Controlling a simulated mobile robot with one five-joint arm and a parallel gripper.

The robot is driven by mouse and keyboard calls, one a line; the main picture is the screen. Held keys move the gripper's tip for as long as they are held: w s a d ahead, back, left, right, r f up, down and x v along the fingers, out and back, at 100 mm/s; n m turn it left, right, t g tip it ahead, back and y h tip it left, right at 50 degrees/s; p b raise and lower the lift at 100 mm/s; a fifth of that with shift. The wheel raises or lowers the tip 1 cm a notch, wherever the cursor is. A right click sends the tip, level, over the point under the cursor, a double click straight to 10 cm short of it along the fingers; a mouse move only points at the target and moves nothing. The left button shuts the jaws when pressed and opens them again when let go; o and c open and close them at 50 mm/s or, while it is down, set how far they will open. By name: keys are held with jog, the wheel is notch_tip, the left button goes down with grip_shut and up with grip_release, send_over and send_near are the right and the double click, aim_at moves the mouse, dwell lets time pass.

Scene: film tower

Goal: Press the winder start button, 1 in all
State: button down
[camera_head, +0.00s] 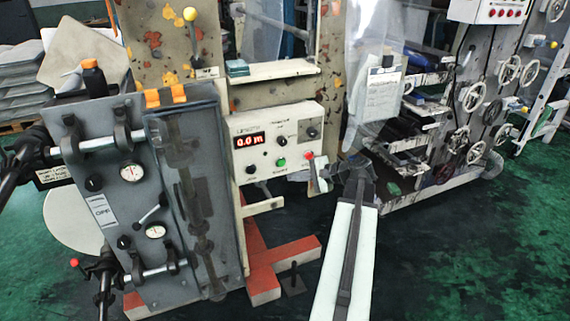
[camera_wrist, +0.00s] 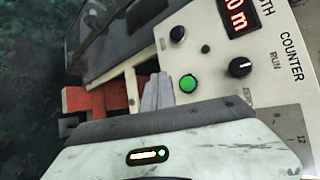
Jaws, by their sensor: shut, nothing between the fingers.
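The green button (camera_head: 282,162), the likely winder start button, is on the lower part of the pale counter panel (camera_head: 243,127), below its red display. In the wrist view the green button (camera_wrist: 188,83) is fully visible, close to the right of my gripper (camera_wrist: 158,78). The grey fingertips are shut together and empty. They appear apart from the button in the picture; their depth gap to the panel I cannot tell. In the head view my arm reaches up from the bottom right of the panel, and the fingertips are hard to make out.
A grey machine plate with gauges (camera_head: 129,173) is to the left. Green floor is open at the lower right.

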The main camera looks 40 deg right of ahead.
aim_at(281, 162)
jog(key=shift+w+d, duration=0.3)
jog(key=shift+w, duration=0.45)
jog(key=shift+w+d, duration=0.3)
jog(key=shift+w, duration=0.45)
jog(key=shift+w+d, duration=0.3)
jog(key=shift+w, duration=0.45)
jog(key=shift+w+d, duration=0.15)
jog(key=shift+w, duration=0.4)
